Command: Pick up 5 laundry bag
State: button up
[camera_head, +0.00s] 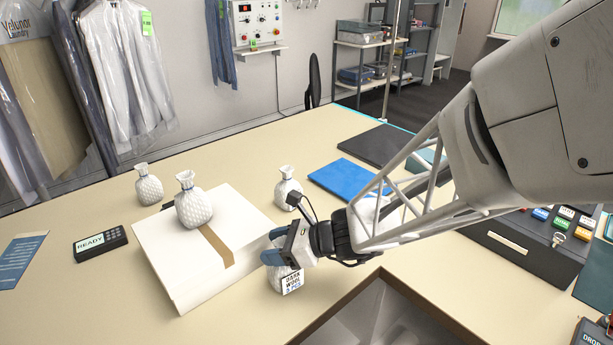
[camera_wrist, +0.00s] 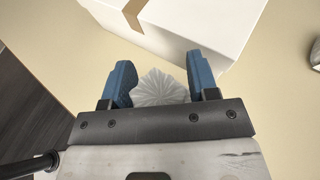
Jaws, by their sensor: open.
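Several white, tied laundry bags show in the head view. One laundry bag (camera_head: 149,187) stands at the back left of the counter. Another (camera_head: 193,205) stands on top of a white box (camera_head: 165,265). A third (camera_head: 287,190) stands behind my gripper.
The white box stands close to my gripper on the left. An opening (camera_head: 385,310) in the counter lies at the front right. A blue folder (camera_head: 348,178) and dark mats lie behind. A "READY" device (camera_head: 100,243) sits at left.

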dwell(0.4)
grip_shut()
